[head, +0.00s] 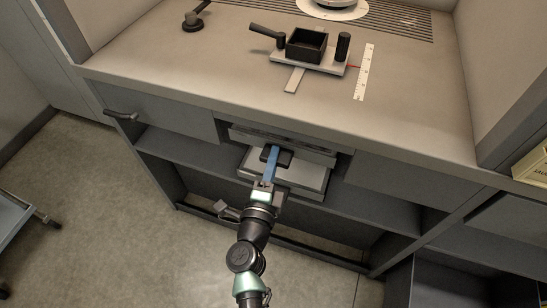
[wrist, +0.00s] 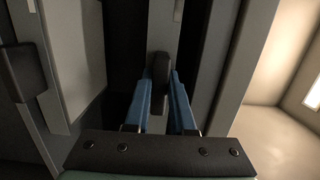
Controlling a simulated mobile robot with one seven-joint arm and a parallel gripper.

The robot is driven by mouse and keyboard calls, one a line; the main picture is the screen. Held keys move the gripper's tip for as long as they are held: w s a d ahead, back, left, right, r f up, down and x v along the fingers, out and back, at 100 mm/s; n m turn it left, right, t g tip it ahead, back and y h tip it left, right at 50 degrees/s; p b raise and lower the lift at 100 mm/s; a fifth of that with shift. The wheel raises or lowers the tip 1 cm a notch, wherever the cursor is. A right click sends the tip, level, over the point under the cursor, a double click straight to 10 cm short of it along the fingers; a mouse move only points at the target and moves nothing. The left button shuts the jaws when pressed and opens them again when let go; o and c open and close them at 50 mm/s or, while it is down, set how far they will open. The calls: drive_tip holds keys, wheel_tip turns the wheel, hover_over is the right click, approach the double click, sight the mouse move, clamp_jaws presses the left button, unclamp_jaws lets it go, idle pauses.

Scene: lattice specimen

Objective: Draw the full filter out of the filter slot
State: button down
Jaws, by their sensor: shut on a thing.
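In the head view, the filter slot (head: 240,132) is an opening in the cabinet front just under the worktop. A grey slab-like body, which looks like the filter (head: 314,179), shows at the opening and seems to stick out of it. How much of it is still inside is hidden. A black handle (head: 285,162) is on its front. My gripper (head: 271,157) reaches up from below, with blue fingers on the handle. In the wrist view, the blue fingers (wrist: 162,84) are closed on both sides of the dark handle (wrist: 160,64).
The worktop (head: 190,60) above carries a black open box (head: 306,44) on a plate, a ruler strip (head: 364,72) and a round device at the back. A drawer with a handle (head: 121,115) is left of the slot.

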drive_tip(key=shift+s+a+r, duration=0.1)
drive_tip(key=shift+s+a, duration=0.1)
drive_tip(key=shift+s, duration=0.4)
idle(0.4)
drive_tip(key=s+a+p, duration=0.1)
drive_tip(key=s+a, duration=0.3)
drive_tip(key=s, duration=0.8)
drive_tip(key=s+a+p, duration=0.2)
drive_tip(key=s+a, duration=0.1)
drive_tip(key=s, duration=0.9)
drive_tip(key=shift+a, duration=0.4)
idle(1.0)
drive_tip(key=shift+r, duration=0.1)
